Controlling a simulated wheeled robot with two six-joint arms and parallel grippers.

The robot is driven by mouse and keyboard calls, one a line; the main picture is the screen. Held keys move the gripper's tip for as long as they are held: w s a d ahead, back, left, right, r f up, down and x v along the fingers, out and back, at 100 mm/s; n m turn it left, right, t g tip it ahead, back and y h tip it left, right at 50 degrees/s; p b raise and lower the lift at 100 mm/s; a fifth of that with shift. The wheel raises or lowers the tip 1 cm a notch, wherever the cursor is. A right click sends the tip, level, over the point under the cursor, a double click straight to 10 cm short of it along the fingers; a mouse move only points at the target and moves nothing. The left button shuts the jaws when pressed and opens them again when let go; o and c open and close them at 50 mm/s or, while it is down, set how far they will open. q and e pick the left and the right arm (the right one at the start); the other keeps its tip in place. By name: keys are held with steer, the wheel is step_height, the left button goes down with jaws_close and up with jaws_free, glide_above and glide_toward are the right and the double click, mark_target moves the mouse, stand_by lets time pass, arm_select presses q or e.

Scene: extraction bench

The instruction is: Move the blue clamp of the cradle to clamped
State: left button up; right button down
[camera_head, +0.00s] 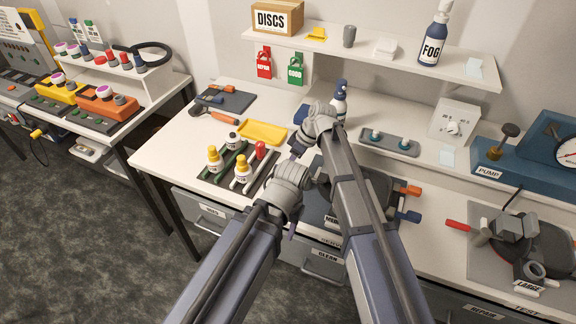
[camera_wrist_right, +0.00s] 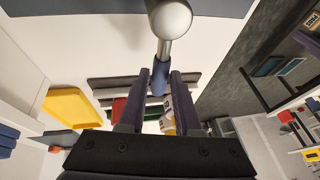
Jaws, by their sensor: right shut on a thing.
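My right gripper (camera_head: 299,150) points down left of the medium cradle (camera_head: 318,214). In the right wrist view my right gripper (camera_wrist_right: 160,95) is shut on a blue handle (camera_wrist_right: 157,80). This handle sits on a short metal rod with a big silver ball end, and I take it for the blue clamp. In the head view the arms hide most of the cradle and the held handle. An orange handle (camera_head: 411,190) and a dark blue one (camera_head: 409,216) stick out on the cradle's right. My left gripper (camera_head: 292,229) hangs near the cradle's front left; its fingers are mostly hidden.
A rack of bottles and tools (camera_head: 209,180) stands left of my grippers, with a yellow tray (camera_head: 284,134) behind it. A bottle with a blue top (camera_head: 340,90) stands just behind my right wrist. A large cradle (camera_head: 487,252) is at the right.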

steer(key=c, duration=0.6)
jaws_free()
steer(key=shift+s, duration=0.1)
steer(key=p+v, duration=0.7)
steer(key=shift+r, duration=0.4)
steer(key=shift+d, duration=0.1)
steer(key=s+d+f+m+h+b, duration=0.1)
steer(key=s+d+m+h, duration=0.1)
steer(key=s, duration=0.5)
steer(key=s+d+f+m+h+b, duration=0.1)
steer(key=s+d+f+m+h, duration=0.1)
steer(key=s+d+m, duration=0.2)
steer(key=s+d+f+m+h+b, duration=0.1)
steer(key=s+d+f+m+h, duration=0.1)
steer(key=s, duration=0.9)
steer(key=shift+d+f+m, duration=0.15)
steer(key=shift+d+m, duration=0.5)
steer(key=shift+m, duration=0.55)
